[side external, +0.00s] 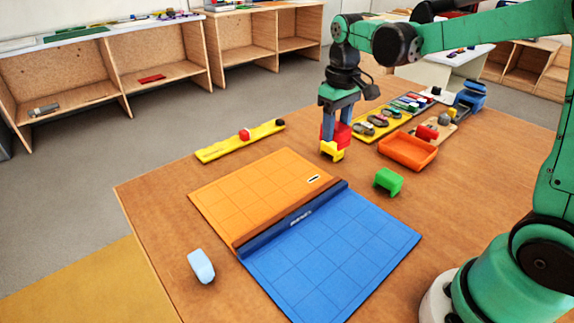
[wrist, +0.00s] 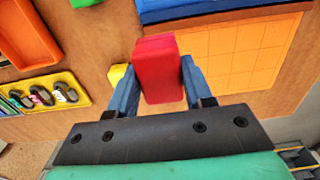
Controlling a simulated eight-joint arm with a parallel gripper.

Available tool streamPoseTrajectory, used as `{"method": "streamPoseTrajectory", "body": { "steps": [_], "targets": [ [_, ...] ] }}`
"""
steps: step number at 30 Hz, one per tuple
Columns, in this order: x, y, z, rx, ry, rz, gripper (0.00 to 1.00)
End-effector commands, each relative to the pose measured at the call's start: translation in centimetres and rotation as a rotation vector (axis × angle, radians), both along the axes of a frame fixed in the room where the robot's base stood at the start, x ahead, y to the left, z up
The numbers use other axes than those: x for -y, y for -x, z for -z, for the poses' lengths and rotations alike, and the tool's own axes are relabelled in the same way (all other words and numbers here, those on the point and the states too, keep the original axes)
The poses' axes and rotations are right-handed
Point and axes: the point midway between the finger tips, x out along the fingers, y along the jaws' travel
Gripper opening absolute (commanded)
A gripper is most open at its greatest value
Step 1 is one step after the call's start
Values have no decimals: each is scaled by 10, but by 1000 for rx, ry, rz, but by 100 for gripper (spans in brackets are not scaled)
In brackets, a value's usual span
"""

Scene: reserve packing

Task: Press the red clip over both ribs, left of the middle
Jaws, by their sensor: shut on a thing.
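My gripper (side external: 338,126) is shut on the red clip (side external: 342,135) and holds it behind the mats' far right end. The red clip fills the space between the fingers in the wrist view (wrist: 158,68). Two ribs run side by side where the orange mat (side external: 240,195) meets the blue mat (side external: 345,250): a brown rib (side external: 330,187) and a blue rib (side external: 275,236) with a small pale label. No clip shows on the ribs. The clip's underside is hidden.
A yellow clip (side external: 331,151) shows just below the red one; whether they touch is unclear. A green clip (side external: 388,181) and a light blue clip (side external: 201,266) lie beside the mats. An orange tray (side external: 408,151), a yellow tray (side external: 372,130) and a yellow strip (side external: 225,147) lie further back.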

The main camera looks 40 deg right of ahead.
Motion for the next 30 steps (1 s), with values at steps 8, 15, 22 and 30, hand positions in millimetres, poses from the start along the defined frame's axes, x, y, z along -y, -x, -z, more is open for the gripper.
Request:
{"method": "streamPoseTrajectory", "body": {
  "steps": [8, 15, 22, 30],
  "targets": [
    [-33, 14, 32, 0, 0, 0, 7],
    [-33, 14, 60, 0, 0, 1, 7],
    [-33, 14, 82, 0, 0, 1, 7],
    [-32, 14, 86, 0, 0, 1, 7]
  ]
}}
